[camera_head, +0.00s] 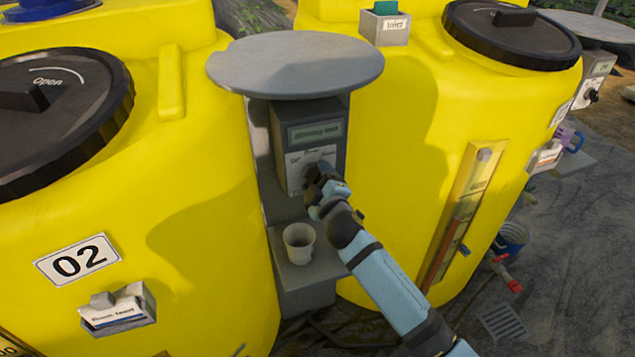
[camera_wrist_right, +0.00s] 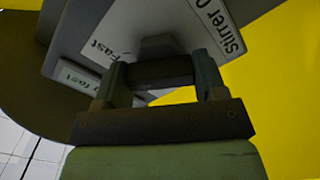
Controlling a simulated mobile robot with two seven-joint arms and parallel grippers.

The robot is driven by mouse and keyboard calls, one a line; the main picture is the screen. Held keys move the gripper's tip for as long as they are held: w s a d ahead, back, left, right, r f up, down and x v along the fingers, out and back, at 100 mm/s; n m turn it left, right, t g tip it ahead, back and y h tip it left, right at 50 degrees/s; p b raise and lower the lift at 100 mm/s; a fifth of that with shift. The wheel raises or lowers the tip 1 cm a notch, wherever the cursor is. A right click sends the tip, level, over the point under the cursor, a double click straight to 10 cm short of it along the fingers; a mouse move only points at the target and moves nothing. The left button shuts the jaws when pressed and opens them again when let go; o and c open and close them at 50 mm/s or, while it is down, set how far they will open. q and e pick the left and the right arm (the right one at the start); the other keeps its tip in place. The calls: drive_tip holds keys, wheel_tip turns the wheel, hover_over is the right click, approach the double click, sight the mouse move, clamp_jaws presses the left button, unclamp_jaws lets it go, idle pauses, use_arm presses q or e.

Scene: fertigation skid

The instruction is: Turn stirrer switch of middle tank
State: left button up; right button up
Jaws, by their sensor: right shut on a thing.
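The stirrer control box (camera_head: 309,133) stands between two yellow tanks under a round grey cover. It has a green display with text too small to read. My right gripper (camera_head: 316,172) reaches its front panel and covers most of the stirrer switch. In the right wrist view the dark switch knob (camera_wrist_right: 160,72) sits between the two fingers, which are shut on it. The panel there reads "Fast" and part of "Stirrer". The yellow tank (camera_head: 190,240) to the left of the box bears the label "02". My left gripper is not in view.
A white cup (camera_head: 299,243) stands on a grey shelf below the box. The round grey cover (camera_head: 295,64) overhangs the box closely. A level gauge (camera_head: 462,215) is on the right tank (camera_head: 395,130). A blue bucket (camera_head: 512,237) stands on the ground at right.

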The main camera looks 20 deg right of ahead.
drive_tip(key=shift+m, duration=1.1)
drive_tip(key=o, duration=0.9)
drive_tip(key=s, duration=1.4)
drive_tip(key=shift+d+b, duration=0.2)
drive_tip(key=shift+b, duration=0.15)
drive_tip(key=shift+w, duration=0.1)
